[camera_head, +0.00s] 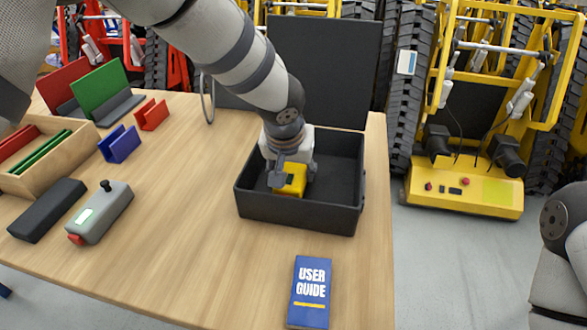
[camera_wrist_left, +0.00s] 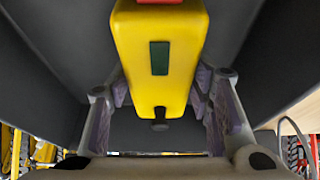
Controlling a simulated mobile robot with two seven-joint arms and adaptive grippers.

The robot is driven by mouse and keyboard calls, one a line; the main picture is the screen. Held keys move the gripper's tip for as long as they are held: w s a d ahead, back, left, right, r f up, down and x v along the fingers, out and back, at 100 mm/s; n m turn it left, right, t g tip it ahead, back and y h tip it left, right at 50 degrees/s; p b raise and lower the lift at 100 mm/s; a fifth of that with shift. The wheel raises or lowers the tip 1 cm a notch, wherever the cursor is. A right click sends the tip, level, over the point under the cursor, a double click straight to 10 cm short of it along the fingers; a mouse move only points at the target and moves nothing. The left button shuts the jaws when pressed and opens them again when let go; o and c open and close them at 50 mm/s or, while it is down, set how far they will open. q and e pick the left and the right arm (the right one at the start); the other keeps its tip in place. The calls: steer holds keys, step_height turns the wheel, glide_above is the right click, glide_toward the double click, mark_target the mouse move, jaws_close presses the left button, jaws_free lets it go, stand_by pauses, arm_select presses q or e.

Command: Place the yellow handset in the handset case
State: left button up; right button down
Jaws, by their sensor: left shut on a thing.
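The yellow handset (camera_head: 291,180) is inside the open black handset case (camera_head: 300,213), near the case's left part. My left gripper (camera_head: 289,172) reaches down into the case and is shut on the handset. In the left wrist view the yellow handset (camera_wrist_left: 160,55) fills the middle, with a dark green panel and a short dark knob, between the two fingers of the left gripper (camera_wrist_left: 160,100). The dark case walls rise on both sides there. Whether the handset touches the case floor cannot be told. My right gripper is not in view; part of my right arm shows at the right edge.
The case lid (camera_head: 325,70) stands upright behind it. A blue user guide (camera_head: 310,291) lies in front. A grey handset (camera_head: 101,213), a black block (camera_head: 46,210), a wooden box (camera_head: 62,157) and red, green and blue holders stand left. A yellow tracked carrier (camera_head: 463,197) stands beyond the table.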

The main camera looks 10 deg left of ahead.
arm_select(q)
steer(key=shift+r, duration=0.1)
steer(key=o, duration=1.3)
steer(key=shift+o, duration=0.2)
steer(key=shift+r, duration=0.15)
steer(key=p+v, duration=0.2)
steer(key=v, duration=1)
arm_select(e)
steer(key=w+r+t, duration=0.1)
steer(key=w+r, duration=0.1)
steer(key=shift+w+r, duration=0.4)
